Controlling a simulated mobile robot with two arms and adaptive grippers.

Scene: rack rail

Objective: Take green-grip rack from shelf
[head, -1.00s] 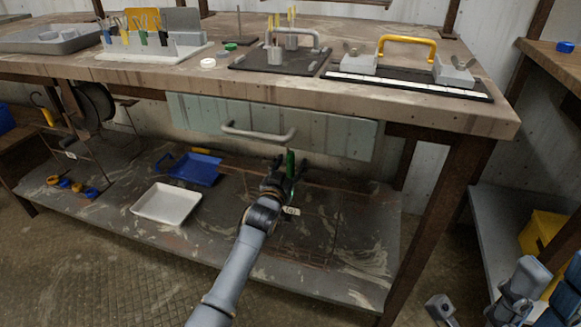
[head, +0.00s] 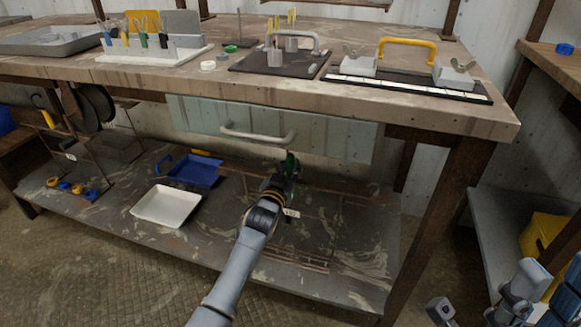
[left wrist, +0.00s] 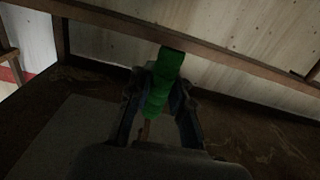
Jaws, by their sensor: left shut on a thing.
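The green grip (head: 290,164) of the rack stands up over the lower shelf, below the drawer-like panel with a grey handle. My left gripper (head: 285,176) is shut on it. In the left wrist view the green grip (left wrist: 164,80) is between the two fingers, which touch its sides. My right gripper is not clearly in view; only grey parts of mine show at the lower right.
The lower shelf (head: 350,225) holds a white tray (head: 166,206) and a blue tray (head: 194,171) to the left. The pale panel (head: 335,137) with its grey handle (head: 258,133) hangs close above the grip. A table leg (head: 440,230) stands to the right.

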